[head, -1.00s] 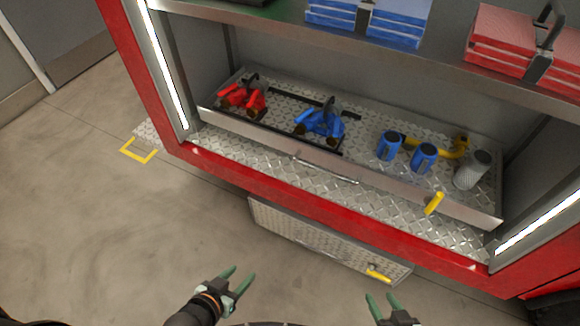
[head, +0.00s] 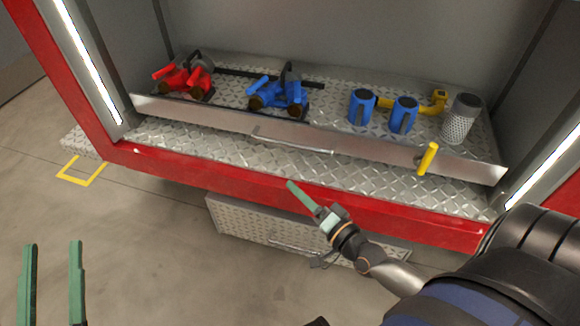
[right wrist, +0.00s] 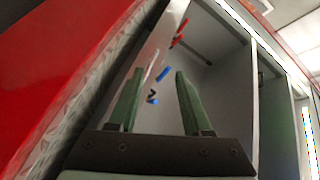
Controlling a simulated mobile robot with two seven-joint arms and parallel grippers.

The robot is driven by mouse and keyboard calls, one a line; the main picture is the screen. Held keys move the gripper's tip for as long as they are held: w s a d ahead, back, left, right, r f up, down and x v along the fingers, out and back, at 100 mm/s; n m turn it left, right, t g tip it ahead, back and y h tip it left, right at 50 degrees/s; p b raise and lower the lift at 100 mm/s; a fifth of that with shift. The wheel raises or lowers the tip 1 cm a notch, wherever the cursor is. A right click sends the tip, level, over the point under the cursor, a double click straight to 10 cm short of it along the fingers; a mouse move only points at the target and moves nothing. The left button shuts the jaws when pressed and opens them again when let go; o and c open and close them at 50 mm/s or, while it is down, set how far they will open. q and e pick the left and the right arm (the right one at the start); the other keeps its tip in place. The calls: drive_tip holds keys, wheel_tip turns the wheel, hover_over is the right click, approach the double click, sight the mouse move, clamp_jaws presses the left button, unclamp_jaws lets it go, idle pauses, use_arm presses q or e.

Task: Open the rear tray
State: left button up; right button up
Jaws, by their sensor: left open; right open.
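The tray (head: 215,113) sits in the vehicle's compartment, with a smooth metal front panel. A long bar handle (head: 292,141) is on the front's middle, and a yellow lever (head: 428,158) is near its right end. My right gripper (head: 298,196) is open and empty, in front of and below the bar handle, apart from it. Its open fingers (right wrist: 157,85) show in the right wrist view, with nothing gripped between them. My left gripper (head: 52,262) is open and empty over the floor at the lower left, far from the tray.
On the tray stand a red tool (head: 185,77), a blue tool (head: 280,95), two blue cylinders (head: 403,114) and a grey perforated cylinder (head: 461,119). A red sill (head: 200,170) runs below the tray. A lower tread-plate panel (head: 245,222) sits beneath it. The floor at left is clear.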

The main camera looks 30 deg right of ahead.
sight(292, 145)
drive_tip(key=w+d+f+m+t+h+b, duration=0.2)
drive_tip(key=d+m+h+b, duration=0.1)
drive_tip(key=d+m+b, duration=0.25)
use_arm(q)
drive_tip(key=s+d+r+m+h, duration=0.1)
drive_tip(key=s+r+m+h, duration=0.1)
drive_tip(key=s+m+h, duration=0.2)
drive_tip(key=shift+s+t+h, duration=0.4)
drive_tip(key=shift+s+h, duration=0.35)
drive_tip(key=shift+h, duration=0.45)
use_arm(e)
drive_tip(key=w, duration=0.4)
drive_tip(key=w+d+r, duration=0.1)
drive_tip(key=w, duration=0.3)
drive_tip(key=w+r, duration=0.1)
drive_tip(key=w, duration=0.3)
drive_tip(key=shift+w+d, duration=0.3)
drive_tip(key=shift+d, duration=0.05)
use_arm(q)
drive_tip(key=shift+d+r, duration=0.1)
drive_tip(key=shift+m, duration=0.3)
use_arm(e)
clamp_jaws()
